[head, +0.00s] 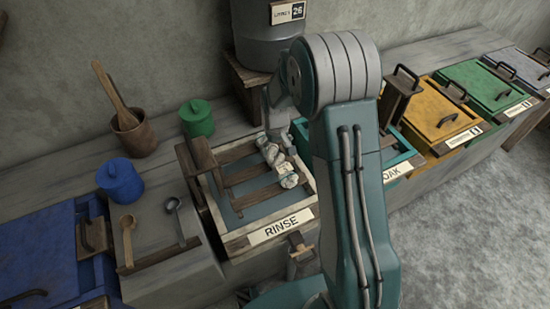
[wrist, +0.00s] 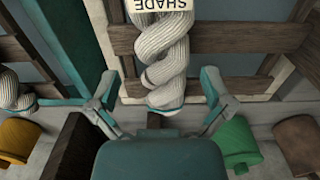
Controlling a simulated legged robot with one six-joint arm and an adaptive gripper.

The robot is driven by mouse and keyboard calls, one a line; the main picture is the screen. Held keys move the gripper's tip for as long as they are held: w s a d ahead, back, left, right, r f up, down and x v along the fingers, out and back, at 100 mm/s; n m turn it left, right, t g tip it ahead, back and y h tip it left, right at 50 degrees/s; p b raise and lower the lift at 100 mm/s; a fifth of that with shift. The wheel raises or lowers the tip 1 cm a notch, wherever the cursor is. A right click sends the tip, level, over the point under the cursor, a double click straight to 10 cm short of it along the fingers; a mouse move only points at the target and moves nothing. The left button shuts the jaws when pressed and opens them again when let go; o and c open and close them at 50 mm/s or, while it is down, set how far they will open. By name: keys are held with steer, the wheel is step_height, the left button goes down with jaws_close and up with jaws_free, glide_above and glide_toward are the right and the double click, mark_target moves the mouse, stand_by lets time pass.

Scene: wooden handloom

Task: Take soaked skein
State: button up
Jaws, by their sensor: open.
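A pale twisted skein (head: 278,160) lies across the wooden bars of the basin labelled RINSE (head: 225,238) in the head view. In the wrist view the skein (wrist: 163,55) is a thick grey-white twist with a SHADE tag (wrist: 160,6), which appears upside down. My gripper (wrist: 160,98) is open, its two fingers apart on either side of the skein's near end, with nothing gripped. In the head view my arm hides most of the gripper. A second pale skein (wrist: 14,95) shows at the wrist view's left edge.
The teal SOAK basin (head: 403,163) is right of RINSE, partly behind my arm. Yellow (head: 440,115) and green (head: 485,85) lidded vats stand farther right. A green jar (head: 197,118), blue jar (head: 120,180) and wooden cup (head: 138,133) stand left. A grey urn (head: 262,45) is behind.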

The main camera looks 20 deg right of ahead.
mark_target(275, 154)
steer(key=f, duration=0.4)
steer(key=shift+a+f, duration=0.2)
steer(key=shift+f, duration=0.05)
steer(key=c, duration=1)
steer(key=shift+r, duration=0.1)
steer(key=shift+w+r, duration=0.1)
steer(key=shift+r, duration=0.1)
step_height(275, 154, up, 3)
steer(key=s+r, duration=0.5)
steer(key=shift+a+r, duration=0.2)
steer(key=shift+r, duration=0.05)
steer(key=shift+s+a+r, duration=0.1)
steer(key=shift+s+r, duration=0.55)
steer(key=shift+s, duration=0.9)
steer(key=shift+s+a+r, duration=0.1)
steer(key=shift+s+r, duration=0.6)
steer(key=shift+s, duration=0.85)
steer(key=shift+s+a+r, duration=0.1)
steer(key=shift+s+r, duration=0.55)
steer(key=shift+s, duration=0.9)
